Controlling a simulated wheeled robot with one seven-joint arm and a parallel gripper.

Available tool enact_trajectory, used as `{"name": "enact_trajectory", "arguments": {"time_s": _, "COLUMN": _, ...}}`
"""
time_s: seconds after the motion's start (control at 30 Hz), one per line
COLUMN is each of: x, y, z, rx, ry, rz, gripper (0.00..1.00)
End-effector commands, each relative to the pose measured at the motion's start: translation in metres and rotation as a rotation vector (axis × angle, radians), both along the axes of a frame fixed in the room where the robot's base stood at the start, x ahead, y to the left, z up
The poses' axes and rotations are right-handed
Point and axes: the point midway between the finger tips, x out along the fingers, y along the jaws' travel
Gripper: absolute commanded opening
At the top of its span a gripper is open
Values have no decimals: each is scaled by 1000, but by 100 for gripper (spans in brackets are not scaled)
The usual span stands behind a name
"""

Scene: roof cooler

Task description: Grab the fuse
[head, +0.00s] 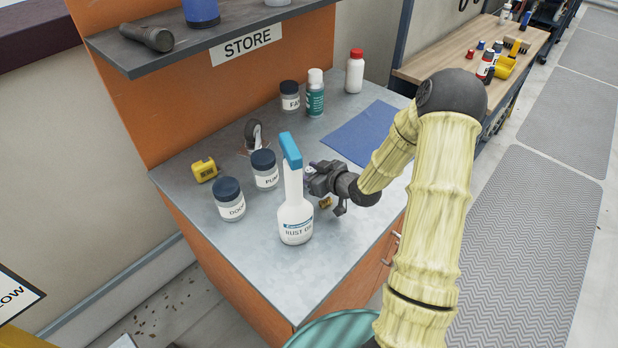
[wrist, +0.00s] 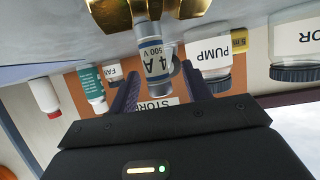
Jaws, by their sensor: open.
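The fuse (wrist: 154,62) is a pale grey cylinder marked 4 A 500 V. It shows in the inverted wrist view, with a brass-coloured piece (wrist: 145,12) at its end by the counter. A small brass-coloured piece (head: 325,203) also shows below my gripper in the head view, where the fuse itself is hidden. My gripper (head: 312,177) is low over the counter (head: 345,230), just right of the spray bottle. In the wrist view my gripper (wrist: 160,86) is open, its dark fingers on either side of the fuse's free end, with gaps visible.
A rust-remover spray bottle (head: 296,212) stands close to my gripper. The PUMP jar (head: 265,169), another jar (head: 229,199) and a yellow tape measure (head: 204,170) stand to the left. Bottles stand behind, beside a blue mat (head: 362,133). The counter's front is clear.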

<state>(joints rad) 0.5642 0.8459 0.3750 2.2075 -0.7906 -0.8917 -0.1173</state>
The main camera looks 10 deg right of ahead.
Motion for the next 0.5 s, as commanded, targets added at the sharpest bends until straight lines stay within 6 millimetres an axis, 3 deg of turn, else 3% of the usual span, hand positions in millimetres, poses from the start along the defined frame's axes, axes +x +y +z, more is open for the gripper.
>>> {"name": "enact_trajectory", "arguments": {"time_s": 0.13, "x": 0, "y": 0, "z": 0, "rx": 0, "ry": 0, "rz": 0, "gripper": 45}}
{"name": "enact_trajectory", "arguments": {"time_s": 0.37, "x": 0, "y": 0, "z": 0, "rx": 0, "ry": 0, "rz": 0, "gripper": 0}}
{"name": "enact_trajectory", "arguments": {"time_s": 0.5, "x": 0, "y": 0, "z": 0, "rx": 0, "ry": 0, "rz": 0, "gripper": 0}}
